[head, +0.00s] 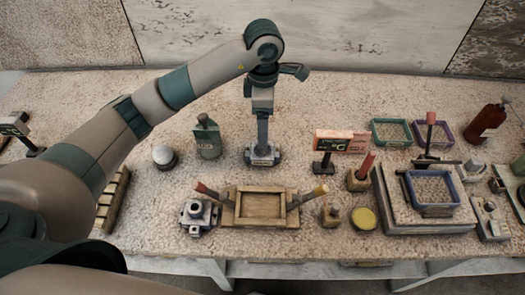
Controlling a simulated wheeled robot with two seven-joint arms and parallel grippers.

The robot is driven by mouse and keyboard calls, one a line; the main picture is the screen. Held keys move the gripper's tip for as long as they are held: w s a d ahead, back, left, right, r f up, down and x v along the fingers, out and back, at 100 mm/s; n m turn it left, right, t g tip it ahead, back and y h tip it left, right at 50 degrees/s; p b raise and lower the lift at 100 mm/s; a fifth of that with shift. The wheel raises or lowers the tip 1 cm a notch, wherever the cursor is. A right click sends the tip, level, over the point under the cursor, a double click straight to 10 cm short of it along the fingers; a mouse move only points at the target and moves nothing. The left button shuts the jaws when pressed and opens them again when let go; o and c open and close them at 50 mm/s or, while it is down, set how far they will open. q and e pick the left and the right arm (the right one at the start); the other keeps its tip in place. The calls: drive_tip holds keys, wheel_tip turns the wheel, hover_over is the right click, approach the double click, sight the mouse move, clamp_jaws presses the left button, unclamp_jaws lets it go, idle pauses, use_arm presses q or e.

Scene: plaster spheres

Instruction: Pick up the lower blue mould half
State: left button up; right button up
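My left arm comes in from the left and bends down at mid-table. Its gripper (262,142) points straight down at a small blue-grey block (262,157) on the table, and the fingertips appear to be at its top. I cannot tell whether they grip it. A second grey-blue block with a round raised middle (198,214) lies nearer, left of the wooden tray. Which of these is the lower blue mould half is not clear from this view. My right gripper is not in view.
A green bottle (208,138) and white sphere (163,156) are left of the gripper. At right are a blue-rimmed tray (408,190) on a slab, mesh baskets (391,122) and a brown bottle (486,122).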

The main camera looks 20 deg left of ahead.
sight(263, 155)
use_arm(q)
drive_tip(key=shift+f+p, duration=0.7)
drive_tip(key=shift+f, duration=1.65)
drive_tip(key=shift+s+f+p, duration=0.2)
drive_tip(key=shift+f+p, duration=0.5)
drive_tip(key=shift+p, duration=0.05)
wheel_tip(263, 155, down, 3)
drive_tip(key=shift+s+r+p, duration=0.1)
drive_tip(key=shift+p, duration=0.7)
drive_tip(key=shift+f, duration=0.55)
